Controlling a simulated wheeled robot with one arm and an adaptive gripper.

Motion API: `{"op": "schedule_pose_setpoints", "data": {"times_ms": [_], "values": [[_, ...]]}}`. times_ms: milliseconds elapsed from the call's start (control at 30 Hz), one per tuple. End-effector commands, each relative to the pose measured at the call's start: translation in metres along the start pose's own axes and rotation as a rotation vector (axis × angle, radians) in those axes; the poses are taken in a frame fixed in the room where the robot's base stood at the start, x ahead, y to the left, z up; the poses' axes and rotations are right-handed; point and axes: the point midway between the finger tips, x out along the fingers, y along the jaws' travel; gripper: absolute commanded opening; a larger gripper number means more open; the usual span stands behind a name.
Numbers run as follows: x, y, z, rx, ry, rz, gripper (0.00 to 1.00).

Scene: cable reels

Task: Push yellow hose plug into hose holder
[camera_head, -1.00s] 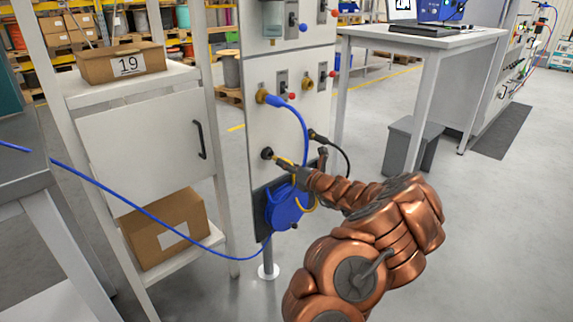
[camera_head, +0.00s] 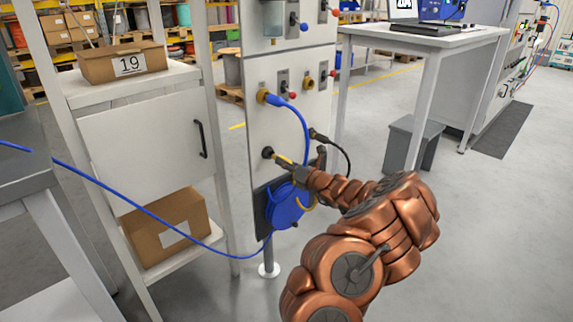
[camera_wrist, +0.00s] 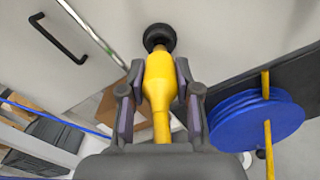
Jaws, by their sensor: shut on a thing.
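The yellow hose plug (camera_wrist: 159,78) is held between the two fingers of my gripper (camera_wrist: 157,95), which is shut on it. The plug points away from the wrist, and its front end meets the black round hose holder (camera_wrist: 159,37). The tip is hidden at the holder, so its depth inside cannot be told. In the head view, the holder (camera_head: 267,153) is on the white panel (camera_head: 259,126), and the yellow plug (camera_head: 284,160) lines up with it, partly covered by my gripper (camera_head: 294,166).
A blue hose reel (camera_head: 286,206) hangs just below, with yellow hose near it. A white cabinet (camera_head: 150,155) stands left. Open floor lies to the right.

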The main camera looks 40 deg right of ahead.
Motion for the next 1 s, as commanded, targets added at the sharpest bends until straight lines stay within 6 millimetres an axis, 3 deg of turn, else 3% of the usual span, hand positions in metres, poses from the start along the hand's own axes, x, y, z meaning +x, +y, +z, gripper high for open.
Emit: {"op": "schedule_pose_setpoints", "data": {"times_ms": [1000], "values": [[0.017, 0.000, 0.001, -0.002, -0.001, 0.000, 0.00]]}}
